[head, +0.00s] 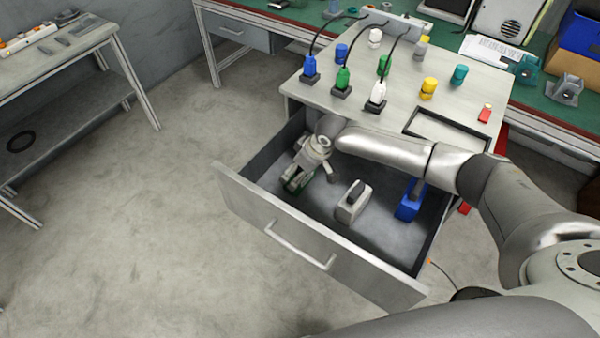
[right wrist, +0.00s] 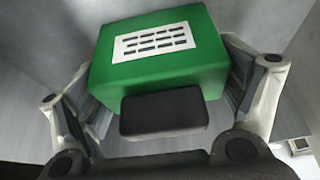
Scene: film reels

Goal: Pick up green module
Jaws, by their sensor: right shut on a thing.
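The green module (right wrist: 160,70) fills the middle of the right wrist view, a green box with a white slotted label and a black handle (right wrist: 163,114). My right gripper (right wrist: 165,100) is shut on it, with a finger at each side. In the head view the green module (head: 293,183) is in the left part of the open drawer, partly hidden by my right gripper (head: 312,172). Whether it touches the drawer floor cannot be told. My left gripper is not in view.
The open drawer (head: 300,233) also holds a white module (head: 348,208) in the middle and a blue module (head: 408,206) at the right. Above, the cabinet top (head: 400,108) carries coloured plugs and several small cylinders. The drawer walls stand close around my right gripper.

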